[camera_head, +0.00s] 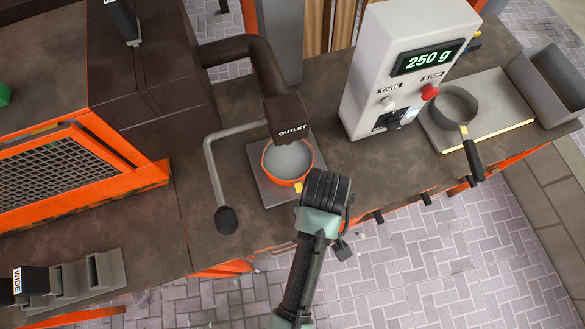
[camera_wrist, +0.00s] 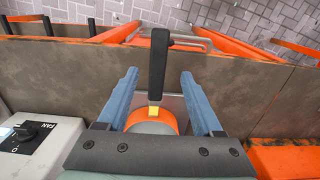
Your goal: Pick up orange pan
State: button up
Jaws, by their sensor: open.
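The orange pan (camera_head: 287,163) sits on a grey plate (camera_head: 262,185) under the outlet (camera_head: 289,118). Grey material shows inside it. In the wrist view the orange pan (camera_wrist: 165,123) is partly hidden behind my gripper's body, and its black handle (camera_wrist: 158,65) points away between the fingers. My gripper (camera_wrist: 158,88) is open, with one blue-grey finger on each side of the handle and visible gaps to both. In the head view my gripper (camera_head: 322,195) is over the handle side of the pan and hides most of the handle.
A white scale unit (camera_head: 400,70) reading 250 g stands to the right, with a dark pan (camera_head: 456,104) on its plate. A bent lever (camera_head: 212,165) is left of the orange pan. A grey bin (camera_head: 550,85) is at far right. Stepped grey blocks (camera_head: 90,275) are at lower left.

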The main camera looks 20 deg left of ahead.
jog(key=shift+d+f+p, duration=0.15)
jog(key=shift+f+p, duration=0.4)
jog(key=shift+f, duration=2.5)
grip_shut()
jog(key=shift+w+r, duration=0.1)
jog(key=shift+w, duration=0.05)
